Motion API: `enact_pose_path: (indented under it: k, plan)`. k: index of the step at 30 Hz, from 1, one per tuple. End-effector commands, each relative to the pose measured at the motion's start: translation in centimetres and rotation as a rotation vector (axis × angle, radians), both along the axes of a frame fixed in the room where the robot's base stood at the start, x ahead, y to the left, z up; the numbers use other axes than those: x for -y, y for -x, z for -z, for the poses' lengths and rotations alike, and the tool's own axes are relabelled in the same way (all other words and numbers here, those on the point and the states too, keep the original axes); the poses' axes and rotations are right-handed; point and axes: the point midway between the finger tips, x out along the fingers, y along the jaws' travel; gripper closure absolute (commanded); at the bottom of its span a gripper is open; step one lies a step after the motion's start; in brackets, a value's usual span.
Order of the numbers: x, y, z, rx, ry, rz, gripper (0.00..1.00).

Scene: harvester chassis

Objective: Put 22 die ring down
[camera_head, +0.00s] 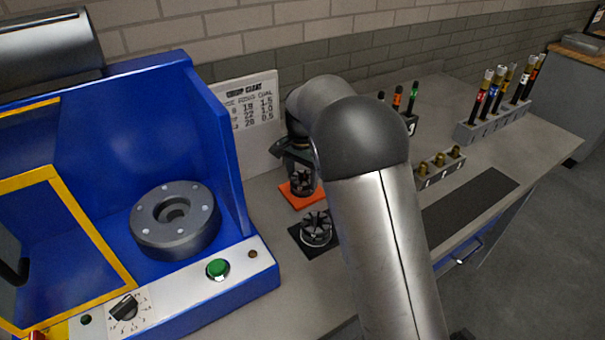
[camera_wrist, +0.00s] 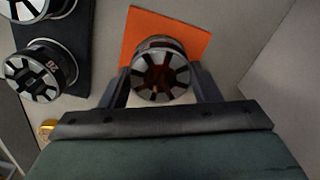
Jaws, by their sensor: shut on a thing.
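My gripper (camera_head: 301,185) is shut on a dark, segmented die ring, with one finger on each side in the wrist view (camera_wrist: 161,85). The held die ring (camera_wrist: 160,75) shows its slotted face; I cannot read a number on it. An orange mat (camera_wrist: 140,20) lies beneath and behind it, and also shows in the head view (camera_head: 296,203). The ring is over this mat; I cannot tell whether it touches. A second die ring (camera_wrist: 40,70) with a small marking, perhaps 22, sits on a black mat (camera_wrist: 75,50) to the left. Another ring (camera_wrist: 30,8) stands beyond it.
A blue machine (camera_head: 215,150) with a round grey die head (camera_head: 176,222) stands at the left. A white chart board (camera_head: 250,120) leans behind the gripper. Brass fittings in a rack (camera_head: 440,168) and a rack of marked hoses (camera_head: 495,115) stand to the right.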

Motion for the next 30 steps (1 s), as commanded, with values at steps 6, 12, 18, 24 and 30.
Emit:
enact_pose_path:
  k: [6, 12, 18, 24, 30]
  plan:
    - [0.0, -0.1, 0.0, 0.003, -0.001, 0.000, 0.92]
    - [0.0, 0.0, 0.2, 0.000, 0.000, 0.000, 0.21]
    - [0.0, 0.0, 0.2, 0.000, 0.000, 0.000, 0.21]
    - [0.0, -0.1, -1.3, 0.003, -0.001, 0.000, 0.21]
    - [0.0, -0.1, -5.4, 0.005, -0.002, 0.001, 0.21]
